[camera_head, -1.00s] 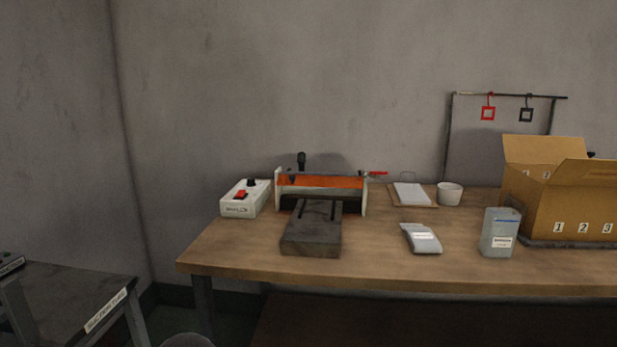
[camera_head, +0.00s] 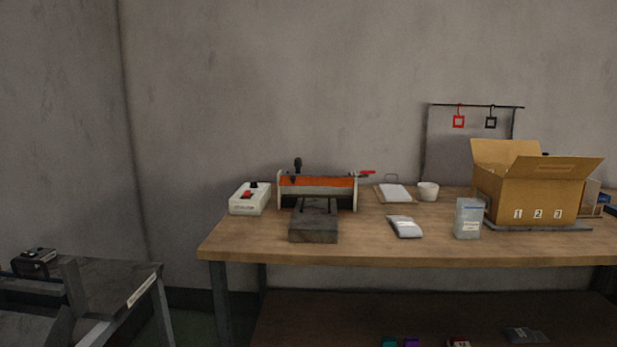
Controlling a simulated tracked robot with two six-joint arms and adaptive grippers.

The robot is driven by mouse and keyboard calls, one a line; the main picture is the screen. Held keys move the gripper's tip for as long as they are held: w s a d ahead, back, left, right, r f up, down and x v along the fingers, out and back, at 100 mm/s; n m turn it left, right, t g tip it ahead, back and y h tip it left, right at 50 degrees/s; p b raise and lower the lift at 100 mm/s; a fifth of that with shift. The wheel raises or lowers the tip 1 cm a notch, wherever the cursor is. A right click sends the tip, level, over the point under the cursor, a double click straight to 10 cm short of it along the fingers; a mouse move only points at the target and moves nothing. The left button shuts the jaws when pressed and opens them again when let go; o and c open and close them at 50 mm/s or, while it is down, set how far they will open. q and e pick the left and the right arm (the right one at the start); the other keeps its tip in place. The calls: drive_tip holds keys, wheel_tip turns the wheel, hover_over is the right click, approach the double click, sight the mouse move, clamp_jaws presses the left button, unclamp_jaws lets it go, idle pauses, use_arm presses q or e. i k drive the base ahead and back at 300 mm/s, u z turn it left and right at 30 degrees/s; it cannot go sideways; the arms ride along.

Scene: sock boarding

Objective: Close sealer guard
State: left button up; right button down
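The sealer (camera_head: 317,207) stands on the left part of the wooden workbench. Its orange guard (camera_head: 317,181) spans between two pale side plates, with a black knob (camera_head: 297,164) above it and a red-handled lever (camera_head: 367,173) at its right end. Whether the guard is raised or lowered I cannot tell for sure. A dark grey block-like bed (camera_head: 314,222) sits in front of the sealer. Neither of my grippers shows in the view.
A white control box (camera_head: 250,198) with a red switch stands left of the sealer. To the right lie a clipboard (camera_head: 393,193), a white cup (camera_head: 428,191), a grey packet (camera_head: 405,227), a grey container (camera_head: 468,218) and an open carton (camera_head: 530,195). A dark side table (camera_head: 110,284) stands lower left.

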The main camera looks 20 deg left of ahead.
sight(285, 180)
drive_tip(key=u, duration=0.15)
drive_tip(key=i, duration=0.9)
drive_tip(key=z, duration=0.05)
